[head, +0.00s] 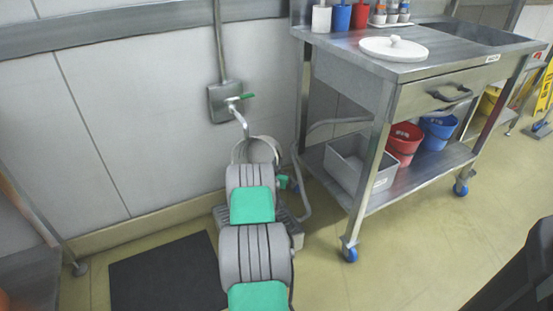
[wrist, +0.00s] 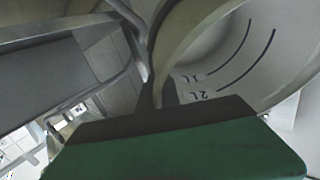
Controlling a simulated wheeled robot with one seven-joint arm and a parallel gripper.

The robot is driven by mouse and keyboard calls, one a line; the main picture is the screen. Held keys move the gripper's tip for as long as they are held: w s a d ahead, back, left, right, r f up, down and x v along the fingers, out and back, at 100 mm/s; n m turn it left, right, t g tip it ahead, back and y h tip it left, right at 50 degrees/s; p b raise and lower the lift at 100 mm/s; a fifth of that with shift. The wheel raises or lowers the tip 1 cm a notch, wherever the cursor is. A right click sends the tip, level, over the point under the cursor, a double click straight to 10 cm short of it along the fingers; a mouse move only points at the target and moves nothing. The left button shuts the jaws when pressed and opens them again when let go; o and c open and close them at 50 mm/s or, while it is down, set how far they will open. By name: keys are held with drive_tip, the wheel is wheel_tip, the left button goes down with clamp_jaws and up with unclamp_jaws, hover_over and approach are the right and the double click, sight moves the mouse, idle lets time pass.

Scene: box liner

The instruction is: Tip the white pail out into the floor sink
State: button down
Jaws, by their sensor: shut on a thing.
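The white pail (head: 264,149) shows in the head view behind my arm, close to the wall and below the tap spout. Only part of its rim and inside shows. In the wrist view the pail (wrist: 235,55) fills the upper right, with its pale inside and the dark 1L and 2L marks. My gripper (wrist: 157,98) is shut on the pail at its rim or handle; I cannot tell which. No contents show in the visible part. A low grey grated basin, seemingly the floor sink (head: 294,229), stands below, mostly hidden by my arm.
A wall tap (head: 231,99) with a green lever sits above the pail. A steel trolley (head: 397,100) on blue wheels stands to the right, with a grey bin (head: 358,167) and red and blue buckets on its shelf. A dark mat (head: 165,274) lies at left.

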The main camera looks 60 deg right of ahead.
sight(278, 154)
drive_tip(key=r+y+p, duration=0.1)
drive_tip(key=p, duration=0.1)
drive_tip(key=d+r+g+y+p, duration=0.1)
drive_tip(key=r+y+p, duration=0.1)
drive_tip(key=p, duration=0.1)
drive_tip(key=shift+w+d+p, duration=0.2)
drive_tip(key=shift+p, duration=0.15)
drive_tip(key=shift+w+d+r+g+y+p, duration=0.1)
drive_tip(key=shift+d+r+g+y+p, duration=0.15)
drive_tip(key=shift+y, duration=0.35)
drive_tip(key=shift+w+d+r+g+y+p, duration=0.15)
drive_tip(key=shift+d+y+p, duration=0.15)
drive_tip(key=shift+y, duration=0.3)
drive_tip(key=shift+r+g+y+p, duration=0.1)
drive_tip(key=shift+g+y+p, duration=0.2)
drive_tip(key=shift+y, duration=0.2)
drive_tip(key=y, duration=0.1)
drive_tip(key=g+y, duration=0.1)
drive_tip(key=y, duration=0.1)
drive_tip(key=shift+s+a+r, duration=0.1)
drive_tip(key=shift+a, duration=0.2)
drive_tip(key=shift+a+g+y+b, duration=0.15)
drive_tip(key=shift+g+y+b, duration=0.15)
drive_tip(key=shift+y+b, duration=0.5)
drive_tip(key=shift+s+a+r+y, duration=0.15)
drive_tip(key=shift+a+r+y, duration=0.05)
drive_tip(key=shift+y, duration=0.4)
